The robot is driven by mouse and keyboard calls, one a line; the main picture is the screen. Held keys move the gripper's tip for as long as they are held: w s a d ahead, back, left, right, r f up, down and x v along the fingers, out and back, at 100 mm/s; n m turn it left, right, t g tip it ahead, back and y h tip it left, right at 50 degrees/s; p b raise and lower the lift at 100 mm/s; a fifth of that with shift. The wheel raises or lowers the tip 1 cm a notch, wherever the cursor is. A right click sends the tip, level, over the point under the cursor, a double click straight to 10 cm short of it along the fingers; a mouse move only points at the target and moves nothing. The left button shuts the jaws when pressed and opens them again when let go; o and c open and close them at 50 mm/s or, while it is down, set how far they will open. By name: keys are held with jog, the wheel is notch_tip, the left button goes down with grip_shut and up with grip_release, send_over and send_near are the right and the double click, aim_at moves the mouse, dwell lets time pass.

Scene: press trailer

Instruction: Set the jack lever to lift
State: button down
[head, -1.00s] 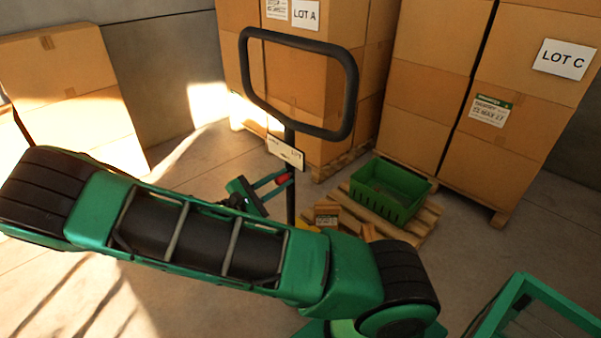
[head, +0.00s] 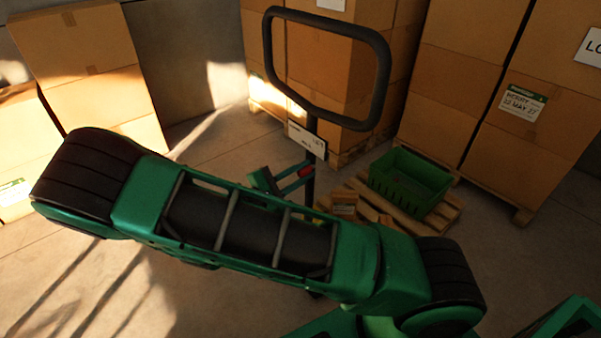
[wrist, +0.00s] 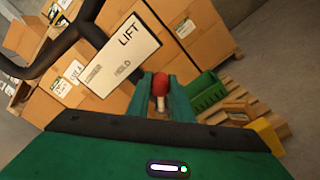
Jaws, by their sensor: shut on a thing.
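The pallet jack's black loop handle (head: 384,75) stands upright in the head view. A white label plate (head: 306,139) is on its post. In the wrist view the plate (wrist: 112,60) reads LIFT at its upper right end, with HOLD below. The red-tipped jack lever (wrist: 160,84) is between the two green fingers of my gripper (wrist: 161,92), just beside the plate. My gripper is shut on this lever. In the head view my gripper (head: 288,178) is at the post below the plate, with a bit of red showing. The lever's inner end is hidden.
Stacked cartons on pallets (head: 455,75) stand behind the jack. A green crate (head: 410,183) sits on a low wooden pallet (head: 440,215) to the right of the post. More cartons (head: 90,75) stand at the left. The floor between is clear.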

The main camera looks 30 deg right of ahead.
jog(key=c, duration=1.6)
grip_release()
jog(key=shift+o, duration=0.2)
jog(key=v, duration=1)
jog(key=shift+a, duration=0.4)
jog(key=shift+s+f, duration=0.1)
jog(key=shift+f, duration=0.05)
